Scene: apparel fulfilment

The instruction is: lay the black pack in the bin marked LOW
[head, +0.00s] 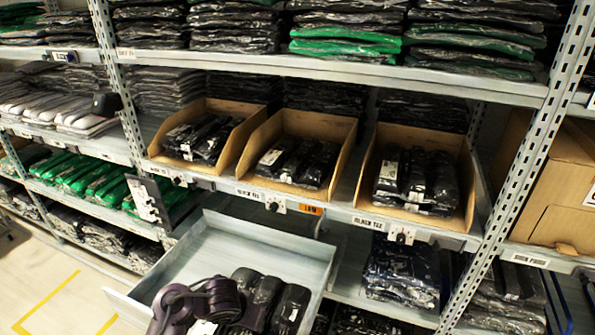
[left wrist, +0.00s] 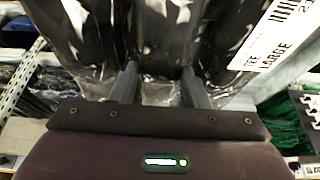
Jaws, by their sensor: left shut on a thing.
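My left gripper (left wrist: 158,78) is shut on a black pack (left wrist: 155,35) in clear, shiny plastic, with a white label reading TEE LARGE at its right. In the head view, my dark purple left arm reaches over the grey tray (head: 235,240) at the bottom, beside several black packs (head: 265,298). I cannot tell there which pack is held. The middle cardboard bin (head: 336,128) holds black packs, and an orange tag (head: 310,209), apparently LOW, sits on the shelf edge below its right side. My right gripper is not in view.
A left cardboard bin (head: 247,123) and a right cardboard bin (head: 461,157), both holding black packs, flank the middle one. The shelf above (head: 340,72) carries stacked garments. A perforated upright (head: 520,150) stands at the right. The tray's back half is bare.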

